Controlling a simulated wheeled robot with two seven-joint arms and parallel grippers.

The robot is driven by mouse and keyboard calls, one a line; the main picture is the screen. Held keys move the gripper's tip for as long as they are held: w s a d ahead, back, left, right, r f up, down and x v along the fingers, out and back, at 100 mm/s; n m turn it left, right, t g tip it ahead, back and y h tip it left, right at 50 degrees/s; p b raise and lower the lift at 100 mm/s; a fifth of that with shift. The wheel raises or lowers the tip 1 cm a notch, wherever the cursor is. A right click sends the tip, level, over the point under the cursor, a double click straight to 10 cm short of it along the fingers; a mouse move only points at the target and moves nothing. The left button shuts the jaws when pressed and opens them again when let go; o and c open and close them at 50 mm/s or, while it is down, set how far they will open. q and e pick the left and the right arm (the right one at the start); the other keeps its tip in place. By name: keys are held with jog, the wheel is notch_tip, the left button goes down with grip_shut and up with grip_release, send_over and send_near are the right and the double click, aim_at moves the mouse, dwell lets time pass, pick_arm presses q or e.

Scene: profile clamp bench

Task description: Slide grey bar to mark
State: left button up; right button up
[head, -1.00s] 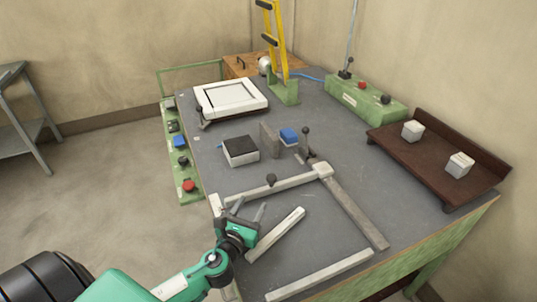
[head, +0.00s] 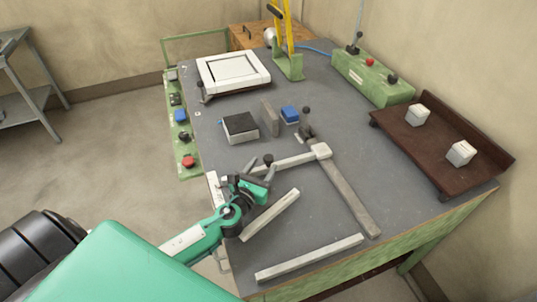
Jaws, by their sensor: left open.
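Several bars lie on the bench. A darker grey bar (head: 347,196) runs from a pale corner block (head: 320,151) toward the front right. A pale grey bar (head: 292,162) runs left from that block, its left end hidden behind my left gripper. A loose pale bar (head: 270,214) lies diagonally just right of my gripper, and another (head: 310,258) lies along the front edge. My left gripper (head: 261,170) is open and empty, by the left part of the back bar, close to a black knob (head: 268,159). I cannot tell whether it touches them. My right gripper is out of view.
A dark block with pale sides (head: 240,128), an upright grey plate (head: 269,117) and a blue block (head: 290,114) stand behind the bars. A black-knobbed lever (head: 306,122) stands near the corner block. A brown tray (head: 440,145) holds two pale blocks at right.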

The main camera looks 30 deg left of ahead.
aim_at(266, 161)
pick_arm(q)
jog(key=shift+w+a+p, duration=0.15)
jog(key=shift+w+p, duration=0.2)
jog(key=shift+w, duration=2.15)
jog(key=shift+c, duration=0.4)
